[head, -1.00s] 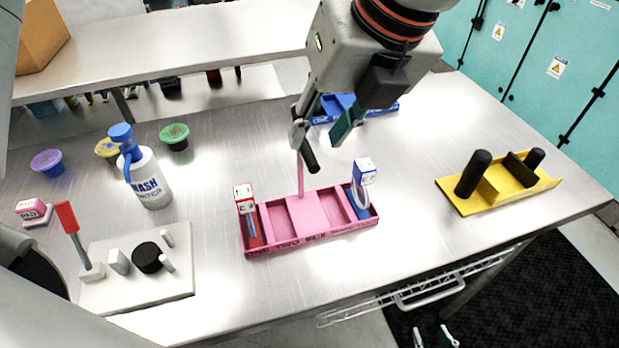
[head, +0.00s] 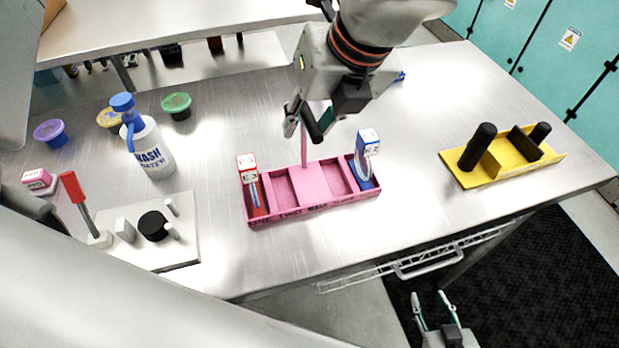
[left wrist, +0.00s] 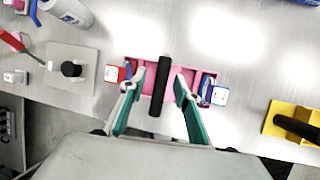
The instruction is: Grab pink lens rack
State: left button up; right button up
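The pink lens rack (head: 311,183) sits on the metal table with a thin pink post rising from its middle to a black handle (head: 312,124). It holds a red-labelled piece (head: 250,180) at its left end and a blue one (head: 364,160) at its right end. My left gripper (head: 309,117) is above the rack, open, with a finger on each side of the handle. In the left wrist view the black handle (left wrist: 160,86) lies between the teal fingers, with gaps on both sides. My right gripper (head: 433,305) is open and empty, below the table's front edge.
A yellow rack (head: 495,170) with black parts stands right. A wash bottle (head: 152,150), small cups and a white plate (head: 150,250) with a red-topped lever are left. A blue object behind my left arm is mostly hidden. A drawer handle (head: 428,263) sticks out in front.

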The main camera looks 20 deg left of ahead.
pick_arm(q)
jog(key=shift+c, duration=0.4)
grip_shut()
jog(key=shift+r, duration=0.1)
jog(key=shift+r, duration=0.1)
